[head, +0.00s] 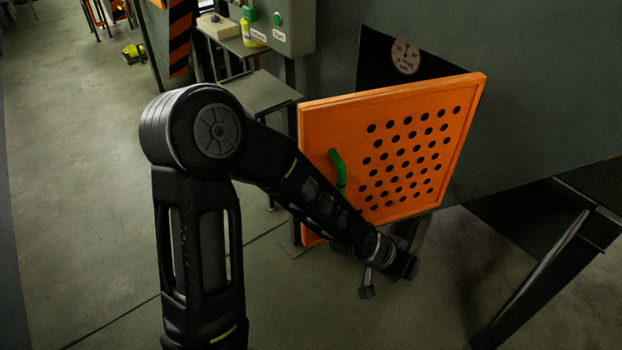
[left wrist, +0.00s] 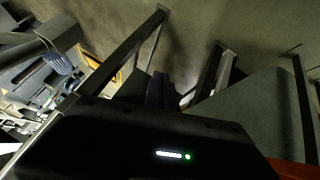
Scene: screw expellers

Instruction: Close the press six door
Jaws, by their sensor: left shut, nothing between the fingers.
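The orange press door (head: 330,125), a panel with rows of round holes, stands open in the head view. A dark opening (head: 375,55) with a round gauge shows behind its top edge. Its green handle (head: 338,170) is near its left edge. My left arm crosses in front of the door's lower left part and hides some of it. My left gripper (head: 367,291) is shut and empty, low in front of the door's bottom edge; I cannot tell whether the arm touches the door. An orange strip (left wrist: 290,170) shows at the left wrist view's lower right corner. My right gripper is out of view.
A grey control box (head: 280,25) with a green button and a small metal table (head: 262,92) stand left of the door. A dark metal frame (head: 540,275) stands at the lower right. The floor (head: 80,200) at the left is clear.

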